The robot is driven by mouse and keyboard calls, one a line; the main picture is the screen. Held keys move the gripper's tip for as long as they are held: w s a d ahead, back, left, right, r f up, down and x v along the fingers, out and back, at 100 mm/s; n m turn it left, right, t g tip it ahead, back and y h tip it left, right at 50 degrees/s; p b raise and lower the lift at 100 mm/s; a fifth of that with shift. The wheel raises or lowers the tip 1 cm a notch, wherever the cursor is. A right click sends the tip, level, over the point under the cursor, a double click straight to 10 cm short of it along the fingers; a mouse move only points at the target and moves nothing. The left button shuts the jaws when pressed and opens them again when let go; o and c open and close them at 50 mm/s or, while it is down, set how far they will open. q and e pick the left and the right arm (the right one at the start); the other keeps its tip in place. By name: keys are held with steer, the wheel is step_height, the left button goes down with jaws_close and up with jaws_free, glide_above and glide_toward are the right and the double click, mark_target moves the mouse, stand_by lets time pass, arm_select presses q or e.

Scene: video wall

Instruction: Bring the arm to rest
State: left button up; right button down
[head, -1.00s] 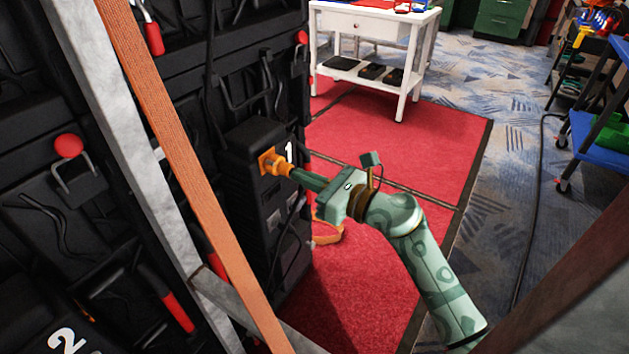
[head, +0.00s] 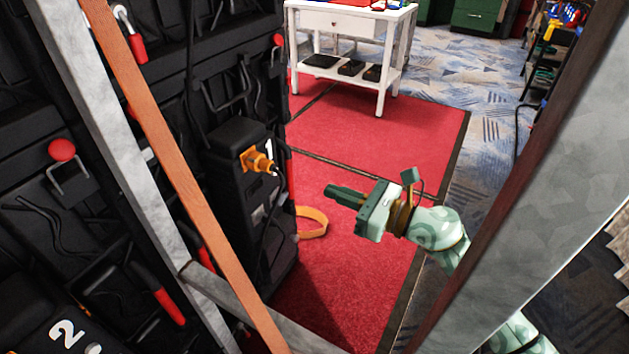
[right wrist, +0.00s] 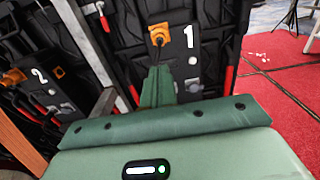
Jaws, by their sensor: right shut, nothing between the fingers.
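My right gripper (head: 332,193) is green, shut and empty. It hangs in the air above the red mat, to the right of the black panel unit marked 1 (head: 238,190). An orange plug (head: 257,161) sits on that unit's upper face with a dark cable running down from it, and the gripper is clear of it. In the right wrist view the closed fingers (right wrist: 158,84) point toward the unit, and the orange plug (right wrist: 159,32) shows beyond their tips. My left gripper is not in view.
A grey metal post with an orange strip (head: 165,150) stands at left, and another grey post (head: 530,190) crosses at right, in front of my arm. A white table (head: 350,22) stands at the back. The red mat (head: 390,130) is mostly clear.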

steer(key=shift+v, duration=0.9)
